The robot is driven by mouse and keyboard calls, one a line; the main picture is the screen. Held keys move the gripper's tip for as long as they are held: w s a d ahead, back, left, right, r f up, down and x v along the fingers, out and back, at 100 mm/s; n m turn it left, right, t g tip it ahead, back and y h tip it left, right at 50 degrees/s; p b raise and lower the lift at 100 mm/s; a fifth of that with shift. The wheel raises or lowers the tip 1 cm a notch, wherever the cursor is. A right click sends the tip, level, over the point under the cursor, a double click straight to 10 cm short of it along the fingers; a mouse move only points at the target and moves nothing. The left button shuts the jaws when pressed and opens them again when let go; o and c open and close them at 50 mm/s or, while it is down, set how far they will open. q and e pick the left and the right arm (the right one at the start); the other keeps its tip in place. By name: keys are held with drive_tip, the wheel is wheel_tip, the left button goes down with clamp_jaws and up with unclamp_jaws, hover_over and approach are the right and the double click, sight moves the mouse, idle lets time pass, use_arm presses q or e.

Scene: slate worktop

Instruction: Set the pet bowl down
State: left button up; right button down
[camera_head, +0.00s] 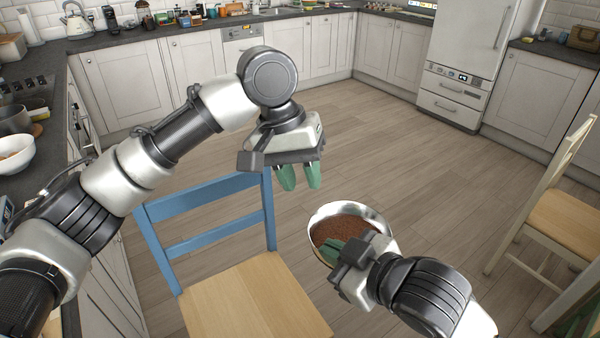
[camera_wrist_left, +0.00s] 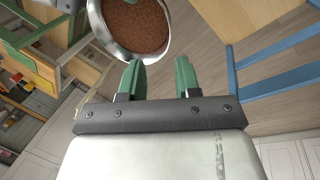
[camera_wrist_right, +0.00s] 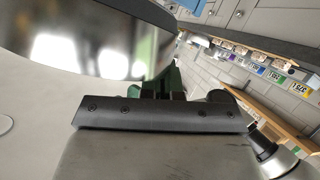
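The pet bowl (camera_head: 377,218) is a shiny metal bowl filled with brown kibble. It is in the air over the wooden floor, right of the blue chair. My right gripper (camera_head: 335,250) is shut on the near part of its rim. In the right wrist view the bowl's shiny wall (camera_wrist_right: 90,45) fills the upper left, with the green fingers (camera_wrist_right: 168,82) at its edge. My left gripper (camera_head: 300,178) is open and empty, above and left of the bowl. In the left wrist view its spread fingers (camera_wrist_left: 160,80) are apart from the bowl (camera_wrist_left: 112,45).
A blue chair (camera_head: 215,240) with a wooden seat stands in front. A cream chair (camera_head: 565,220) is at the right. The worktop (camera_head: 50,155) at the left holds a white bowl (camera_head: 14,153) and a pot. Floor (camera_head: 400,140) beyond the bowl is clear.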

sight(318, 234)
use_arm(q)
drive_tip(key=x, duration=1.2)
drive_tip(key=shift+s+a, duration=0.1)
drive_tip(key=shift+r, duration=0.1)
clamp_jaws()
use_arm(e)
drive_tip(key=c, duration=1.3)
unclamp_jaws()
